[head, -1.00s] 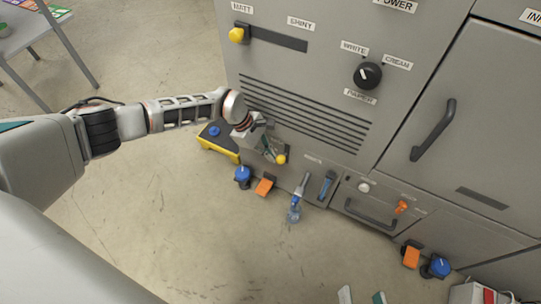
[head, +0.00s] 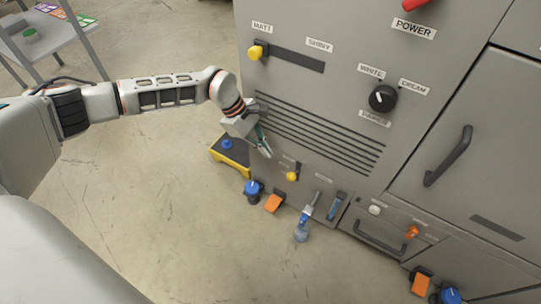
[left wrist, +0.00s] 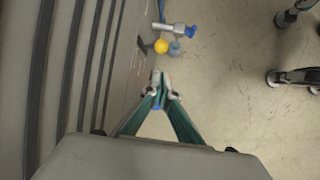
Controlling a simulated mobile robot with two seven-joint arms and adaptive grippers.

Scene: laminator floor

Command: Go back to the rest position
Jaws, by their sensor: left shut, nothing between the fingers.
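My left gripper (head: 265,148) is shut and empty in front of the machine's lower panel, just below the vent slots. In the left wrist view its teal fingers meet at the tips (left wrist: 160,88). A small yellow knob (head: 292,176) sits on the lower panel, below and right of the fingertips, and appears apart from them. It also shows in the left wrist view (left wrist: 161,46). My right gripper does not show in the head view.
The grey machine (head: 310,85) fills the right side, with a yellow slider (head: 255,52) and black dial (head: 383,98). A yellow-edged box (head: 230,156), blue-topped item (head: 252,188) and clear bottle (head: 301,232) are low beside it. A shelf (head: 45,40) stands upper left. Floor between is clear.

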